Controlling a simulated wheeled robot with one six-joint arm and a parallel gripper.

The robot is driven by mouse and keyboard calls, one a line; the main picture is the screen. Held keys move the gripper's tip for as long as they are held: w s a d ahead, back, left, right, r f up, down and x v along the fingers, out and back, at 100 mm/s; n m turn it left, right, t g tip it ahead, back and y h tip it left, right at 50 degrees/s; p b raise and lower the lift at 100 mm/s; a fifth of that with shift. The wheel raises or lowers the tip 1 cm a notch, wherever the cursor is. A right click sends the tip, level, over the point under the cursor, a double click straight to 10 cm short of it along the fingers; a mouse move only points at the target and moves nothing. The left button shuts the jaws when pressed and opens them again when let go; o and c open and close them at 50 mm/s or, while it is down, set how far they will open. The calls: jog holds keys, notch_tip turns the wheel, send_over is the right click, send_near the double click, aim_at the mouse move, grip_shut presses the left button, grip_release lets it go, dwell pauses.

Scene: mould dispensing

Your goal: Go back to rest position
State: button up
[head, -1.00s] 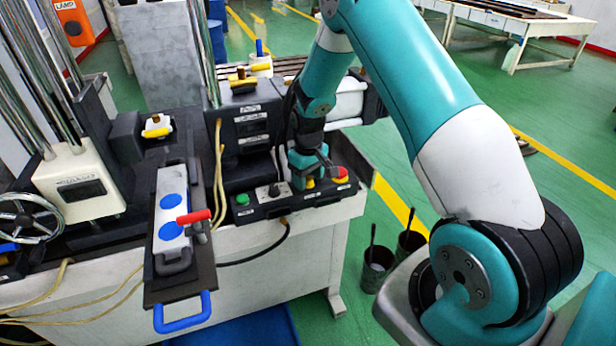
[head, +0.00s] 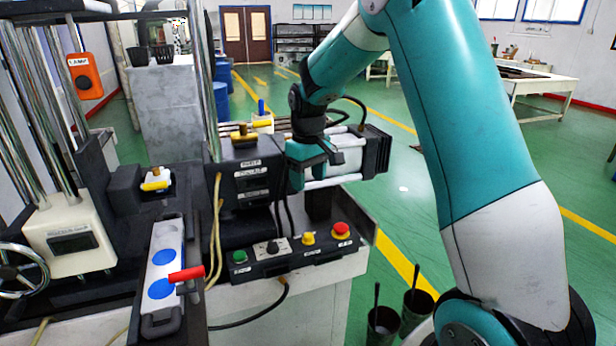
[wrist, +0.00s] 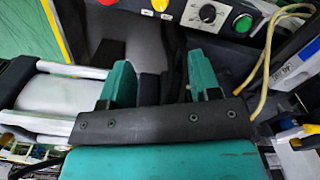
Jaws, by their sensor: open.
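My gripper (head: 299,180) is raised above and behind the control box (head: 290,262), in front of the machine's dark block with labels. In the wrist view its two teal fingers (wrist: 157,85) stand apart with nothing between them. The control box carries a green button (head: 239,257), a black knob (head: 272,248), a yellow button (head: 308,238) and a red button (head: 341,230). The fingers are clear of these buttons. My teal and white arm arches across the right of the head view.
A mould plate with blue discs (head: 163,258) and a red handle (head: 186,274) lies at the left. A white and black cylinder (head: 350,157) is close to my gripper's right. Two dark cups (head: 383,325) stand at the lower right.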

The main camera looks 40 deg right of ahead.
jog(key=shift+r, duration=0.4)
jog(key=s+a+r+n+y, duration=0.1)
jog(key=s+a+r, duration=0.25)
jog(key=a, duration=0.25)
jog(key=s+a+r+n, duration=0.1)
jog(key=s+a+r, duration=0.1)
jog(key=s+a, duration=0.4)
jog(key=s+a+r+n+y, duration=0.1)
jog(key=s+a, duration=0.5)
jog(key=s, duration=0.3)
jog(key=s+a+n+y, duration=0.2)
jog(key=s+a, duration=0.4)
jog(key=s, duration=0.3)
jog(key=shift+s+r+n, duration=0.3)
jog(key=shift+s+r, duration=0.1)
